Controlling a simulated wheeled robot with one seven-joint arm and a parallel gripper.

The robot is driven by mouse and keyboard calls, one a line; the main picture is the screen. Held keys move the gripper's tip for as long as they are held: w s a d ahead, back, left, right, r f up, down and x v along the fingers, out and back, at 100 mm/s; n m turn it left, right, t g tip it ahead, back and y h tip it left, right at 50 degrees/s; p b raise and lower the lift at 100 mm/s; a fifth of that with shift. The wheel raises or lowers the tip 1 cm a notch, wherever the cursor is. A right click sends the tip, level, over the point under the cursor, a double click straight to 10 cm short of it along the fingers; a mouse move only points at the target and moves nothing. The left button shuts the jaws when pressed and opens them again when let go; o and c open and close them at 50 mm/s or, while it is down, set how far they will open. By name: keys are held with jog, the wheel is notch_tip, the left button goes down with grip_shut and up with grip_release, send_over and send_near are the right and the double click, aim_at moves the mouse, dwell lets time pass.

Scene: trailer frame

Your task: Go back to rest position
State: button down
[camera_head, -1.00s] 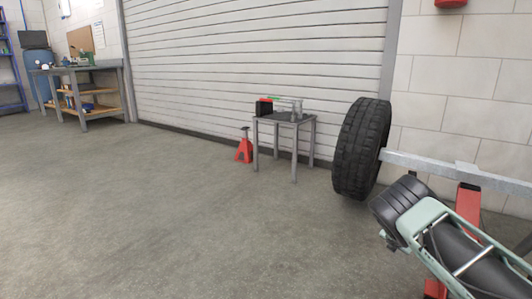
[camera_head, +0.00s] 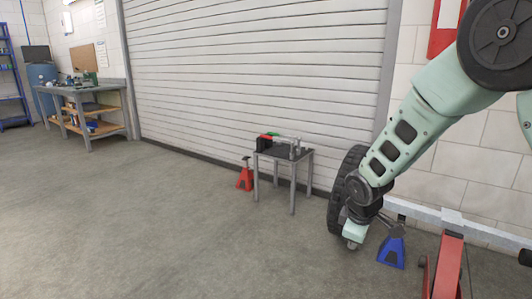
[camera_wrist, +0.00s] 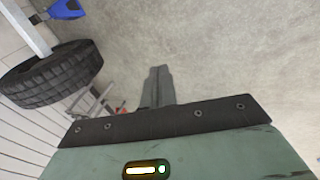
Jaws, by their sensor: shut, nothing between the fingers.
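My arm comes down from the upper right in the head view. My gripper (camera_head: 352,243) hangs at its lower end, in front of the tire, pointing down over the floor. In the wrist view my gripper (camera_wrist: 158,72) shows its two fingers together with nothing between them. The black tire (camera_head: 338,205) stands upright on the frame's axle and is partly hidden behind my arm; it also shows at the left of the wrist view (camera_wrist: 50,78).
A grey trailer beam (camera_head: 425,213) runs right from the tire. A blue jack stand (camera_head: 393,250) and a red stand (camera_head: 449,265) are near it. A small table (camera_head: 268,156) with tools and a red jack stand (camera_head: 245,178) stand by the shutter door. The floor at left and centre is clear.

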jog(key=s+a+r+m+g+y+p, duration=0.1)
jog(key=s+a+r+p, duration=0.35)
jog(key=s+r, duration=0.45)
jog(key=s+a+r+m+g+y+p, duration=0.1)
jog(key=s+a+r+p, duration=0.2)
jog(key=s+r+p, duration=0.6)
jog(key=s+r+m+g+p, duration=0.1)
jog(key=s+r+p, duration=0.5)
jog(key=s+r, duration=0.8)
jog(key=shift+s+a+r+m+h+p, duration=0.3)
jog(key=shift+s+a+r+m+p, duration=0.1)
jog(key=shift+s, duration=0.35)
